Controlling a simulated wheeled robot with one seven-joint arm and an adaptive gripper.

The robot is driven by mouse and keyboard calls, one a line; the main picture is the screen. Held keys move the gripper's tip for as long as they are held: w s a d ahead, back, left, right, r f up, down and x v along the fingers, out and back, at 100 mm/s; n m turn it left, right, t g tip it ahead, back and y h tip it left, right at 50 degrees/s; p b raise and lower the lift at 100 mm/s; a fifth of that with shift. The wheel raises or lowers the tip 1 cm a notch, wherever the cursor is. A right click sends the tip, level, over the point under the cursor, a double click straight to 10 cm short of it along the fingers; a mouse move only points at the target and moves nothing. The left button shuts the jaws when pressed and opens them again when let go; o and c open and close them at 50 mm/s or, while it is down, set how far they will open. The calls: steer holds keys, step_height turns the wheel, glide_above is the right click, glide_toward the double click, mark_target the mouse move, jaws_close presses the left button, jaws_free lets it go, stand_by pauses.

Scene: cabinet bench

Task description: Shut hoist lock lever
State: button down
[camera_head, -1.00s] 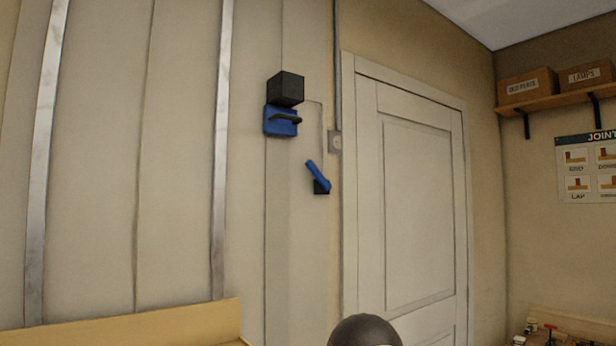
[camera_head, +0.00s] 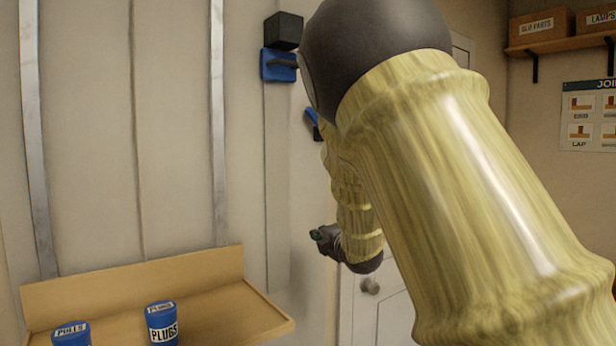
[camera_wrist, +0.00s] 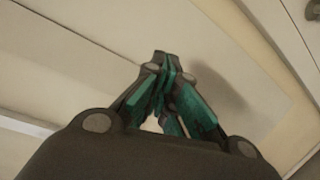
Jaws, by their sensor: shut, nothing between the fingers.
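A blue lever (camera_head: 312,116) is mounted on the wall strip beside the door. My arm hides most of it in the head view; only its upper left part shows. Up and to its left is a blue bracket (camera_head: 277,66) under a black block (camera_head: 284,31). My gripper (camera_head: 316,235) is below the lever, in front of the wall strip, apart from it. In the wrist view my gripper (camera_wrist: 163,62) is shut with its dark and green fingers together and nothing between them. The lever is not recognisable in the wrist view.
A wooden shelf (camera_head: 262,312) at lower left holds a blue PLUGS can (camera_head: 162,326) and a blue PULLS can (camera_head: 71,334). A white door (camera_head: 397,312) with a round knob (camera_head: 370,286) stands behind my arm. Boxes (camera_head: 538,26) sit on a high shelf at right.

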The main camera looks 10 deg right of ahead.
step_height(320, 180, up, 25)
steer(key=s+a+n+t+y+p, duration=0.1)
steer(key=a+n+t+y, duration=0.1)
steer(key=n, duration=0.4)
steer(key=shift+s+n+t, duration=0.3)
steer(key=shift+t, duration=0.2)
steer(key=shift+a+r, duration=0.1)
